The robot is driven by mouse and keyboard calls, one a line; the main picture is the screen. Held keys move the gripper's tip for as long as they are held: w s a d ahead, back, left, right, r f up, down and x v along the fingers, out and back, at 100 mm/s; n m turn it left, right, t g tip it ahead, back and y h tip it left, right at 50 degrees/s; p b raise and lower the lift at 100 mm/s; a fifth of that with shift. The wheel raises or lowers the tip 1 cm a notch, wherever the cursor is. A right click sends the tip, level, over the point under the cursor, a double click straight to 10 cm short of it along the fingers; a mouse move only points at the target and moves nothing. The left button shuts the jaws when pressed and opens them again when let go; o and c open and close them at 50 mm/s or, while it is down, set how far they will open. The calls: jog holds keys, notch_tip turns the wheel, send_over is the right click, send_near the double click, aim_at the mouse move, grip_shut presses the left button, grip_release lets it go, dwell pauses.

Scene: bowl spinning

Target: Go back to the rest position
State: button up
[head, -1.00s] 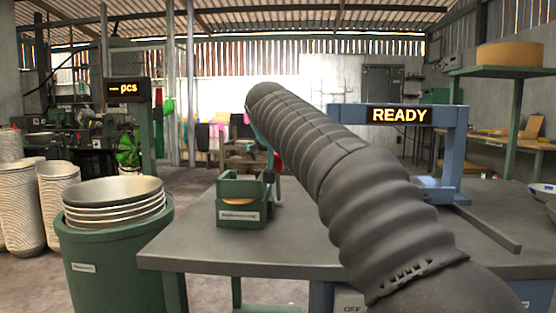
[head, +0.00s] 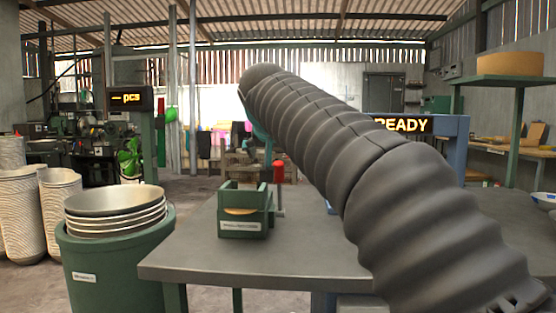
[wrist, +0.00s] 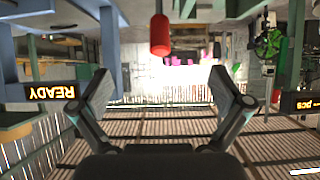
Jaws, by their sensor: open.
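My gripper (wrist: 168,95) is open in the wrist view, with its two fingers spread wide and nothing between them. In that view the room appears upside down. In the head view my ribbed grey arm runs from the lower right to the upper middle and hides most of my gripper. Only a small teal part shows beyond the arm's far end, above the far side of the grey table (head: 200,252).
A green box (head: 246,226) stands on the table beside a red-topped post (head: 279,172). A green bin (head: 120,265) holding stacked metal bowls (head: 115,200) is at left. The READY sign (head: 405,124) is partly behind my arm. White bowl stacks (head: 62,215) stand far left.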

jog(key=s+d+f+g+p, duration=0.1)
jog(key=s+d+f+g, duration=0.1)
jog(key=s+d+f, duration=0.85)
jog(key=s+d+f+g, duration=0.2)
jog(key=s+d+f, duration=0.5)
jog(key=s+f, duration=0.55)
jog(key=s+d+f+g, duration=0.1)
jog(key=s+d+f, duration=0.1)
jog(key=s+f, duration=0.8)
jog(key=shift+s+f+g+p, duration=0.25)
jog(key=shift+f+g+p, duration=0.15)
jog(key=shift+f, duration=0.15)
